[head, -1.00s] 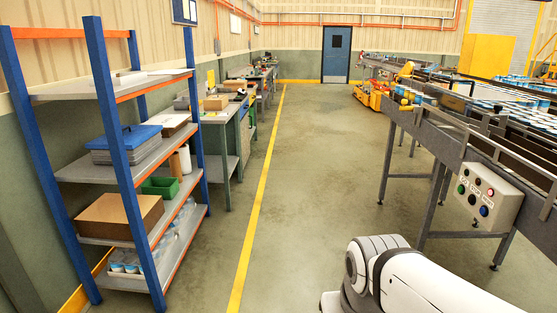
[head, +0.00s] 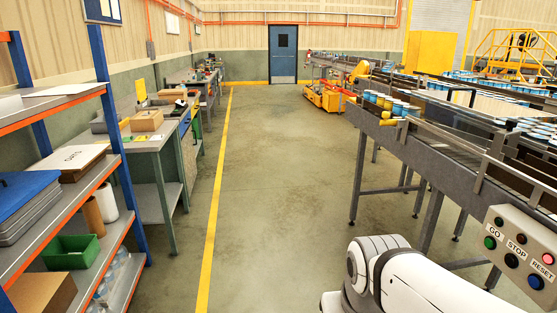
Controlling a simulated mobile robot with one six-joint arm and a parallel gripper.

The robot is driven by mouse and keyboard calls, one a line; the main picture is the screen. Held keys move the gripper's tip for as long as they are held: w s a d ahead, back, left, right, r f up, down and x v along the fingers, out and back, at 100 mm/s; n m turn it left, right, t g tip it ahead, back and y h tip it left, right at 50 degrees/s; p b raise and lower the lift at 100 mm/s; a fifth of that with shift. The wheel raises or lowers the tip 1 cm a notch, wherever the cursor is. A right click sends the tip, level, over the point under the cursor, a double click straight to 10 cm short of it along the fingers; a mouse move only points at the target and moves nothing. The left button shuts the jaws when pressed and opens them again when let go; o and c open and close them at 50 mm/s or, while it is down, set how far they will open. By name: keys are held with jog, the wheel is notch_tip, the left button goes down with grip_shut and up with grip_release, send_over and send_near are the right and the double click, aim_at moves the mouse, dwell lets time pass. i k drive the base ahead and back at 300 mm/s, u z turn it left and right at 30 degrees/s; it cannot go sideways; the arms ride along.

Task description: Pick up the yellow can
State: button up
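No yellow can can be told for certain in the head view. A row of small cans (head: 385,101) stands on the conveyor (head: 437,148) at the right, mostly blue and white. Small yellow shapes (head: 388,121) show at the near side of that row, too small to tell whether one is a can. My white arm (head: 425,285) reaches across the lower right. My gripper is out of the picture.
A control box (head: 519,255) with GO, STOP and RESET buttons hangs at the conveyor's near end. A shelf rack (head: 104,75) and a workbench (head: 150,145) line the left. A yellow-orange machine (head: 326,98) stands farther back. The floor (head: 275,190) between is clear.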

aim_at(389, 102)
jog(key=z, duration=0.35)
jog(key=i, duration=1.9)
jog(key=z, duration=0.55)
